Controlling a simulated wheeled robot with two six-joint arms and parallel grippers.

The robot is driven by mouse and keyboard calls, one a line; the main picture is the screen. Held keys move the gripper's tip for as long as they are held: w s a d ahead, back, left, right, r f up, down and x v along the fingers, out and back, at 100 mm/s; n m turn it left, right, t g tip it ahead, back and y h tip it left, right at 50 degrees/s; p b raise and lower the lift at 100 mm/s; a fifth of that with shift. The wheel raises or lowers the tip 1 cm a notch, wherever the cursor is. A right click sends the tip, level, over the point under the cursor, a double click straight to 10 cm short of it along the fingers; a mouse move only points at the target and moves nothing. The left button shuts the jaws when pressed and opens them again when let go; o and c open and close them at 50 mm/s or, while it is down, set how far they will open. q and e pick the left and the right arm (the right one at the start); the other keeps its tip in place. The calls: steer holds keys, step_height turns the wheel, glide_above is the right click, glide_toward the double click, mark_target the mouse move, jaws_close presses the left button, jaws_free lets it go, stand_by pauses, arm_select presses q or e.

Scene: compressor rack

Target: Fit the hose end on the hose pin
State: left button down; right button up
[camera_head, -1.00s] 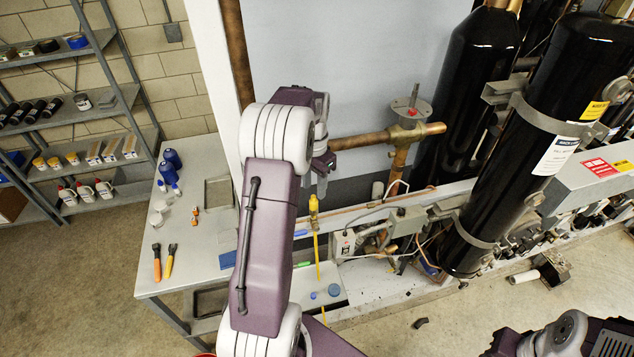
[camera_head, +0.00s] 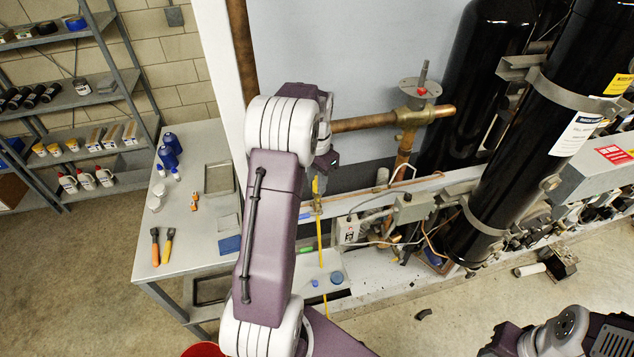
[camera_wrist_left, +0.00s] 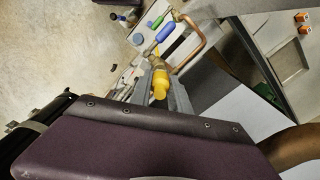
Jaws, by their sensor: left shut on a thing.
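My left gripper (camera_head: 319,178) is shut on the yellow hose end (camera_head: 317,188) in front of the grey wall panel. The yellow hose (camera_head: 320,235) hangs down from it past the bench edge. In the left wrist view the yellow hose end (camera_wrist_left: 159,82) sits between the grey fingers, and a copper pipe (camera_wrist_left: 193,47) bends close beside it. I cannot make out the hose pin for certain in either view. Part of my right arm shows at the lower right of the head view; its fingertips are out of view.
A large copper pipe with a valve (camera_head: 415,115) stands right of the gripper, and black cylinders (camera_head: 500,190) stand further right. The grey bench (camera_head: 195,235) at the left holds blue bottles (camera_head: 168,160) and orange-handled tools (camera_head: 161,246). A shelf (camera_head: 100,97) stands behind.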

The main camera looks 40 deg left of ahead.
arm_select(q)
steer(key=shift+r+p, duration=3)
steer(key=shift+r, duration=0.1)
steer(key=shift+f, duration=0.15)
